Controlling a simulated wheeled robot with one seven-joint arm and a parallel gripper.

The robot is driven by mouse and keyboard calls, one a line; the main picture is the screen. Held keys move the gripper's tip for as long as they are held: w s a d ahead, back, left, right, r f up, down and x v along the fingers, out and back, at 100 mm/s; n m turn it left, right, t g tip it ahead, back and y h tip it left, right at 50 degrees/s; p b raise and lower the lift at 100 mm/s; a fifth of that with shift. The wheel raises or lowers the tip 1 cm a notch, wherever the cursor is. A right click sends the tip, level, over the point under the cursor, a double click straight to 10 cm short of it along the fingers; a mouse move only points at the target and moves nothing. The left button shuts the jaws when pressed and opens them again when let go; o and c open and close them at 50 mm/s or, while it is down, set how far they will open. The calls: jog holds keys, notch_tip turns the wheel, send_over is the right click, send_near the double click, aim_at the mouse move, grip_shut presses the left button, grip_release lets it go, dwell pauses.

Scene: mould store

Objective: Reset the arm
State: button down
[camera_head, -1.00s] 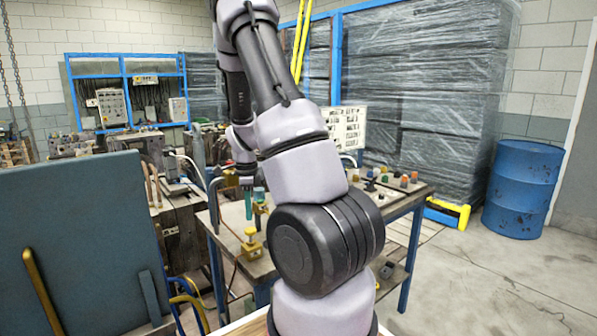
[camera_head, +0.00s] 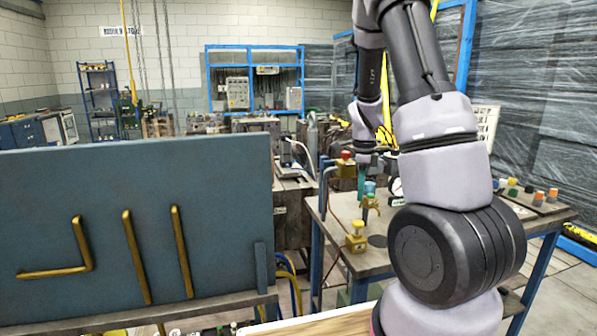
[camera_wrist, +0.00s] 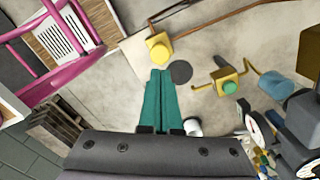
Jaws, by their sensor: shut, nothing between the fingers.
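My gripper (camera_head: 361,186) hangs beneath the end of my bent arm, over the workbench (camera_head: 335,230) in the head view. Its two teal fingers are pressed together and empty; they also fill the middle of the wrist view (camera_wrist: 161,98). Below them in the wrist view lies the bench top, with a dark round disc (camera_wrist: 181,71) just right of the fingertips. A yellow block with a round knob (camera_wrist: 159,48) is beyond the tips. A yellow fixture with a green knob (camera_wrist: 228,84) is to the right. My arm hides part of the bench in the head view.
A blue-grey panel with brass rods (camera_head: 130,230) stands upright at the left. Several coloured knobs (camera_head: 530,192) sit on the bench's right part. A blue rack (camera_head: 255,80) and wrapped stacks (camera_head: 545,90) stand behind. Pink tubing (camera_wrist: 70,50) shows at the wrist view's upper left.

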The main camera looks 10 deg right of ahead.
jog(key=s+a+r+n+t+y, duration=0.1)
jog(key=s+a+r+n+t, duration=0.25)
jog(key=r, duration=0.55)
jog(key=s+a+r+n+y, duration=0.1)
jog(key=s+a+r+n, duration=0.25)
jog(key=r+n, duration=0.35)
jog(key=s+a+r+n+t, duration=0.3)
jog(key=s+a+r+n, duration=0.3)
jog(key=s+r+n, duration=0.3)
jog(key=s+r, duration=0.1)
jog(key=s, duration=0.2)
jog(key=shift+s+a+t, duration=0.15)
jog(key=shift+s+t, duration=0.2)
jog(key=shift+w, duration=0.1)
